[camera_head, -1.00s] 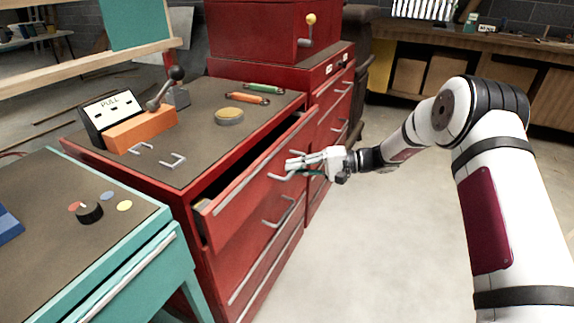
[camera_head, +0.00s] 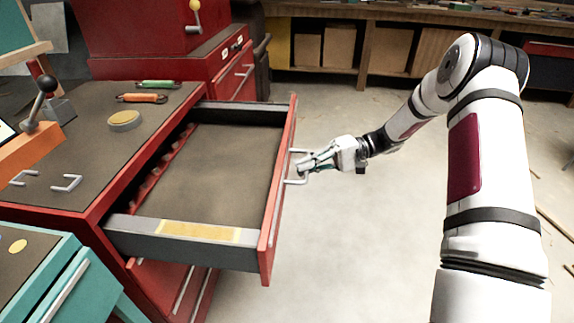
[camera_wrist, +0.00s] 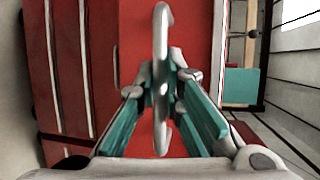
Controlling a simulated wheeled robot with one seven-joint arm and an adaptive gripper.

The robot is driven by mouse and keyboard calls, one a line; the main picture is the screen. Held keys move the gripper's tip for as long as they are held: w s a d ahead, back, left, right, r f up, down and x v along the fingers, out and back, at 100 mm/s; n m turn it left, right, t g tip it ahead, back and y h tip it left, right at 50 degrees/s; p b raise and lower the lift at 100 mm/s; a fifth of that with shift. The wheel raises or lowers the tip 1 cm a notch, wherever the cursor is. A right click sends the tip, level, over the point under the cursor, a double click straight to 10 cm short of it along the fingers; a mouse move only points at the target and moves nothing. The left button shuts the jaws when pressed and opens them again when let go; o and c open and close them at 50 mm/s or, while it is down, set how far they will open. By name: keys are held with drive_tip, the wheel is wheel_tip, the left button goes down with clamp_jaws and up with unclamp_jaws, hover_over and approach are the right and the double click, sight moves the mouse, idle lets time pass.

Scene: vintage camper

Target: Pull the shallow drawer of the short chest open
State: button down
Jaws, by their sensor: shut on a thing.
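The short red chest (camera_head: 90,200) stands at the left in the head view. Its shallow top drawer (camera_head: 172,235) is pulled far out to the right, and its grey-brown inside is bare. My gripper (camera_head: 306,168) is at the outer side of the red drawer front (camera_head: 276,200), shut on the drawer's grey handle (camera_head: 299,152). In the wrist view the handle (camera_wrist: 160,40) runs upright between the teal-padded fingers (camera_wrist: 160,90), with the red front behind it. The exact contact of the fingertips is partly hidden.
A teal cabinet (camera_head: 45,280) stands at the lower left. A taller red chest (camera_head: 225,65) is behind. The chest top holds a round tan disc (camera_head: 124,120) and green and orange tools. Grey floor (camera_head: 370,240) is clear right of the drawer.

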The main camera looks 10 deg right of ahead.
drive_tip(key=shift+s+d, duration=0.1)
drive_tip(key=shift+d, duration=0.4)
drive_tip(key=c, duration=1.7)
unclamp_jaws()
drive_tip(key=d, duration=0.4)
drive_tip(key=d+r, duration=0.1)
drive_tip(key=d, duration=0.3)
drive_tip(key=d+r, duration=0.1)
drive_tip(key=d, duration=0.2)
drive_tip(key=shift+w+d, duration=0.3)
drive_tip(key=shift+d, duration=0.1)
drive_tip(key=shift+r, duration=0.1)
